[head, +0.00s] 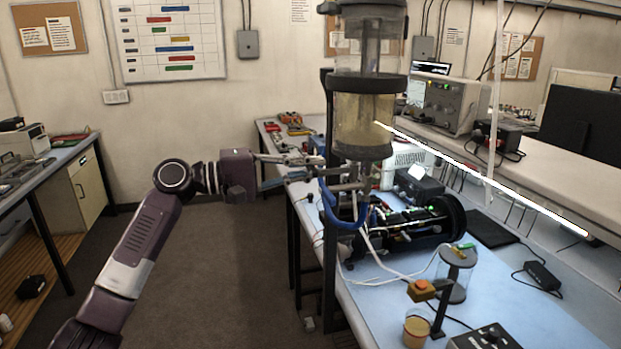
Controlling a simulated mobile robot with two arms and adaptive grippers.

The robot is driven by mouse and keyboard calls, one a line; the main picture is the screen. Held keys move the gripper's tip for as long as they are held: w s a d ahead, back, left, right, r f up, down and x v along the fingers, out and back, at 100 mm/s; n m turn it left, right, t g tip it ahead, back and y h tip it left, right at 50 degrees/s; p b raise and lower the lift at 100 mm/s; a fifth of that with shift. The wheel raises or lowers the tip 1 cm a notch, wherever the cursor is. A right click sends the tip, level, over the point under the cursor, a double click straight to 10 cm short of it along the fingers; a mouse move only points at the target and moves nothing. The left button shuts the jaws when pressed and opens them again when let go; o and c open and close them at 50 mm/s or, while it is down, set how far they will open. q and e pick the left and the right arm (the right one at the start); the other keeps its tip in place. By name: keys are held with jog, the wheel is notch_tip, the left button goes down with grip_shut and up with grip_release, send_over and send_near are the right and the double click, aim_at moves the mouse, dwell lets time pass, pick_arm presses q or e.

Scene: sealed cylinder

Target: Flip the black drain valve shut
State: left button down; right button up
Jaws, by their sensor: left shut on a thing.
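The clear cylinder (364,125) with yellowish liquid stands upright in a dark frame at the near edge of the bench. Metal pipework (345,185) and a blue curved part (346,220) sit just under it. My left gripper (316,168) reaches in from the left, level, with its fingers at the fittings below the cylinder's left side. It is shut on what seems to be the black drain valve there. The valve is small and largely hidden by the fingers, so its angle is unclear. My right gripper is not in view.
A dark round device with green lights (440,215) lies on the blue bench behind the pipework.

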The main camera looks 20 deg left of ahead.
pick_arm(q)
jog(key=c, duration=2)
grip_release()
jog(key=v, duration=1.2)
